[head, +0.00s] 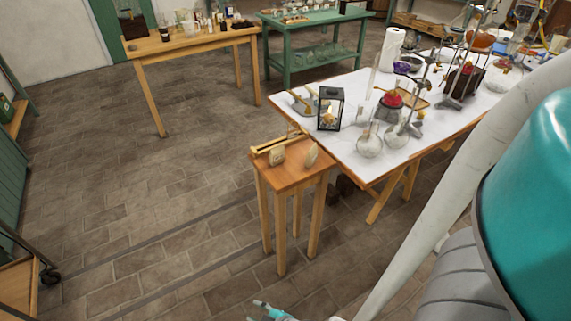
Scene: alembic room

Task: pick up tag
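Two small pale beige pieces that look like tags stand on the small wooden side table (291,175). The left tag (277,156) is squarish with faint dark markings. The right tag (311,155) is narrower, tilted, and near the table's right edge. I cannot tell which is the task's tag. My gripper (265,308) shows only as a teal tip at the bottom edge, well below and in front of the side table, apart from both pieces. Most of it is cut off, so its opening cannot be seen.
A wooden rack (279,143) lies at the side table's back edge. The white-topped bench (345,149) adjoins it, with a black lantern (331,108) and glass flasks (369,146) near the edge. Open tiled floor (150,200) lies left.

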